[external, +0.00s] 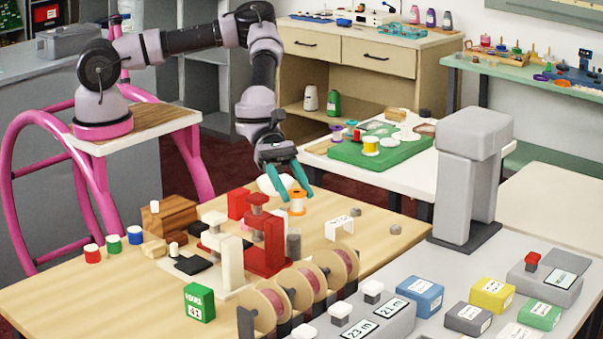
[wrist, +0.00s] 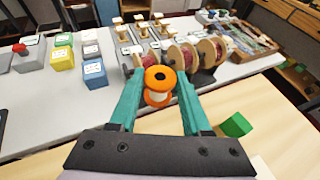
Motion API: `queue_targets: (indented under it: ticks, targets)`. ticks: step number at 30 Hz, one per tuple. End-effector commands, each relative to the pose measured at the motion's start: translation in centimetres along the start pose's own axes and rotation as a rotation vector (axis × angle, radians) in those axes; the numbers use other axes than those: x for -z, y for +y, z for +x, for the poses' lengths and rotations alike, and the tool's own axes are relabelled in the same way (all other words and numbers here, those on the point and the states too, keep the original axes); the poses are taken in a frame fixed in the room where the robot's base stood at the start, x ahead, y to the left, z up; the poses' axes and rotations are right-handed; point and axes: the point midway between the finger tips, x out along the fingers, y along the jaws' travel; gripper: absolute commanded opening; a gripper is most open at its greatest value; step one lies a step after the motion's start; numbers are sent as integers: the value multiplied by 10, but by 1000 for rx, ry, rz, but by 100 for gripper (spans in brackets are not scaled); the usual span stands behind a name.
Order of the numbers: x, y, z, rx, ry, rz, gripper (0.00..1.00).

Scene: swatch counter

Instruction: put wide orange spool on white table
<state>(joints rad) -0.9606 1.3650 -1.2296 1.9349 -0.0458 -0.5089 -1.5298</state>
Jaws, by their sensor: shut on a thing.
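The wide orange spool (external: 297,203), with orange flanges and a white middle, is between the teal fingers of my gripper (external: 291,190) over the wooden table. In the wrist view the spool (wrist: 158,85) shows upright between both fingers of my gripper (wrist: 160,78), which is shut on it. How high it is above the tabletop is hard to tell. The white table (external: 397,181) stands behind the wooden table, right of my gripper in the external view. A green mat (external: 362,160) with several small items covers much of it.
Red (external: 264,240) and cream (external: 227,258) presses stand on the wooden table near my gripper. Several brown-flanged reels (external: 265,305) stand at its front. A white bracket (external: 339,227) lies to the right. A tall grey column (external: 470,180) stands right of the white table.

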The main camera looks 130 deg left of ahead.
Motion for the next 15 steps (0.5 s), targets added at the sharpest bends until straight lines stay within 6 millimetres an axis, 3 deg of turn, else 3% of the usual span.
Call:
queue_targets:
  ticks: [15]
  targets:
    - [-57,6,-50,-269,-1,-98,0]
